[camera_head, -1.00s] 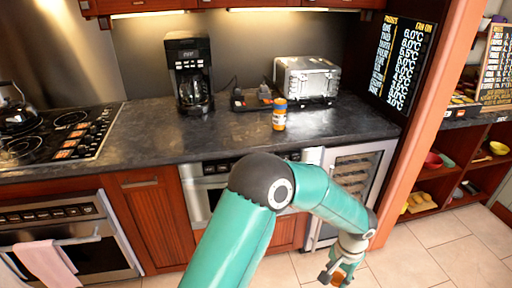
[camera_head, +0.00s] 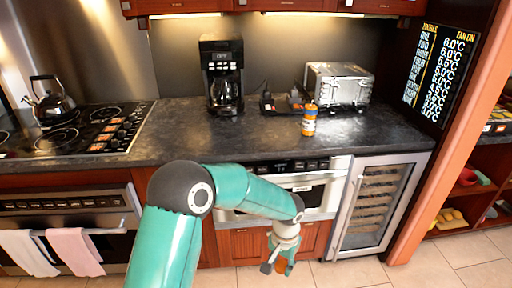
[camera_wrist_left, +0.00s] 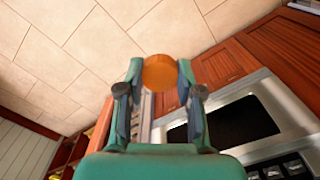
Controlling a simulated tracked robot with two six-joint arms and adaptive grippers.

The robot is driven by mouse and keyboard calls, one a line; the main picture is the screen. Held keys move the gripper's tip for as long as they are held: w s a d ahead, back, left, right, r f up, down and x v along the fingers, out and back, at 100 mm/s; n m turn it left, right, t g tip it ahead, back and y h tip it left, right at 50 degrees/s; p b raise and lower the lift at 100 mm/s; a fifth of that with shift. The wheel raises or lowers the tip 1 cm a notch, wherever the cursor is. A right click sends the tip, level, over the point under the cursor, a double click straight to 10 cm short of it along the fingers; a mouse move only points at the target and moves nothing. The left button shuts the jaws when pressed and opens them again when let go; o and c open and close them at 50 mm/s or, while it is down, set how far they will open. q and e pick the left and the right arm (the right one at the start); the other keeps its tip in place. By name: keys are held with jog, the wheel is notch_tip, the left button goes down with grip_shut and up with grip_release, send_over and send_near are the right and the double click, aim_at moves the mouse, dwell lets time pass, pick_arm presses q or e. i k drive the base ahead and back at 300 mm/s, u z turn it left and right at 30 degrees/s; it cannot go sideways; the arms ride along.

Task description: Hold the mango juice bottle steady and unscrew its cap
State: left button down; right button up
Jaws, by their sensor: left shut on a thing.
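My left gripper (camera_head: 278,267) hangs low in front of the cabinets, well below and apart from that bottle. It is shut on a round orange-brown thing (camera_wrist_left: 160,73), seen end-on between the fingertips in the left wrist view. It also shows in the head view (camera_head: 282,266). I cannot tell whether it is a cap or another item. My right gripper is not in view.
A coffee maker (camera_head: 223,78) and a silver toaster (camera_head: 339,84) stand at the counter's back. A kettle (camera_head: 50,104) sits on the stove at left. The microwave drawer (camera_head: 318,192) and wine cooler (camera_head: 376,207) are below. The counter (camera_head: 265,138) left of the bottle is clear.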

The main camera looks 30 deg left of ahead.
aim_at(311, 107)
jog(key=u, duration=0.65)
jog(key=i, duration=0.95)
jog(key=z, duration=0.1)
jog(key=k, duration=0.7)
jog(key=u, duration=0.25)
